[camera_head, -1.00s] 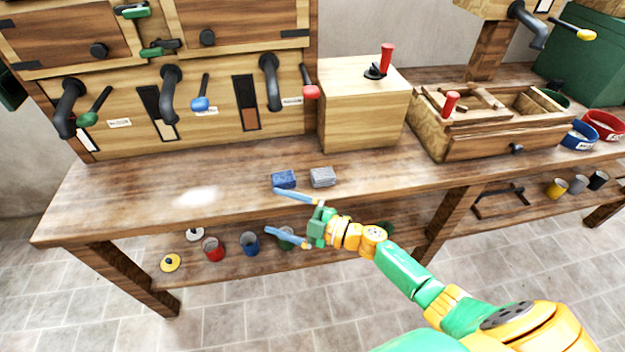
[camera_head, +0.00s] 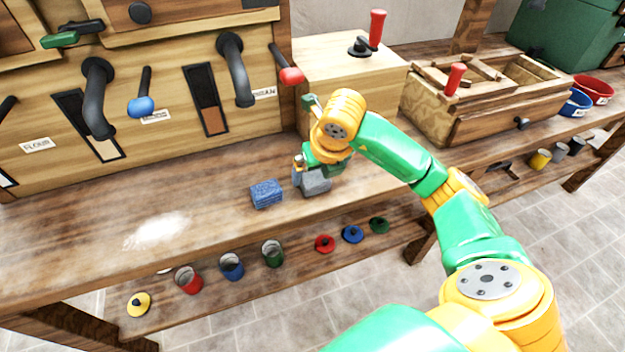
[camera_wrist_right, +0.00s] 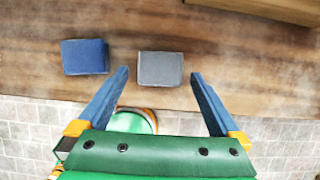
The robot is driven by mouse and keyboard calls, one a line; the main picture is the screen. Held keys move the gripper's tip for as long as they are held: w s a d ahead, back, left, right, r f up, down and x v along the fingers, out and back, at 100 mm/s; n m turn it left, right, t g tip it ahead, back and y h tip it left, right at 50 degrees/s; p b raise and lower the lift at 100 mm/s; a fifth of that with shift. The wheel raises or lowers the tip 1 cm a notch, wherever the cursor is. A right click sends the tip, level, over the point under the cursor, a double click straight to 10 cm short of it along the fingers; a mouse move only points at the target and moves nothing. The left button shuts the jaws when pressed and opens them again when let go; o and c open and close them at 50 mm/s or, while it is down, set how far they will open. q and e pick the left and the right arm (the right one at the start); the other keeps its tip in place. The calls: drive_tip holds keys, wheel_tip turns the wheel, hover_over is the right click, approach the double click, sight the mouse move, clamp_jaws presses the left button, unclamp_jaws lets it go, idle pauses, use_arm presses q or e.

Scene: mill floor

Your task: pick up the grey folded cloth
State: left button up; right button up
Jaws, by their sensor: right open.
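The grey folded cloth (camera_head: 316,183) lies on the wooden bench near its front edge, partly covered by my right gripper in the head view. It also shows in the right wrist view (camera_wrist_right: 160,68), whole, just beyond the fingertips and between their lines. My right gripper (camera_head: 302,172) is above the cloth in the head view. In the right wrist view its two blue fingers (camera_wrist_right: 160,73) are wide apart with nothing between them. A blue folded cloth (camera_head: 266,194) lies to the left of the grey one, with a gap between them. My left gripper is not in view.
The bench (camera_head: 210,190) has a white powdery patch (camera_head: 157,230) at left. A wooden box (camera_head: 350,70) with a red-handled lever stands behind. Cups and lids sit on the lower shelf (camera_head: 215,288). A wooden tray box (camera_head: 490,110) stands at right.

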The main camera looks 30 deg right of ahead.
drive_tip(key=x, duration=0.2)
drive_tip(key=shift+w+f, duration=0.25)
drive_tip(key=shift+f, duration=0.05)
drive_tip(key=shift+s, duration=0.1)
drive_tip(key=c, duration=1.2)
drive_tip(key=shift+r+b, duration=0.3)
drive_tip(key=shift+r, duration=1.25)
drive_tip(key=shift+c, duration=0.2)
drive_tip(key=s+a+r+p, duration=0.5)
drive_tip(key=s+a+r, duration=0.5)
drive_tip(key=shift+p, duration=0.35)
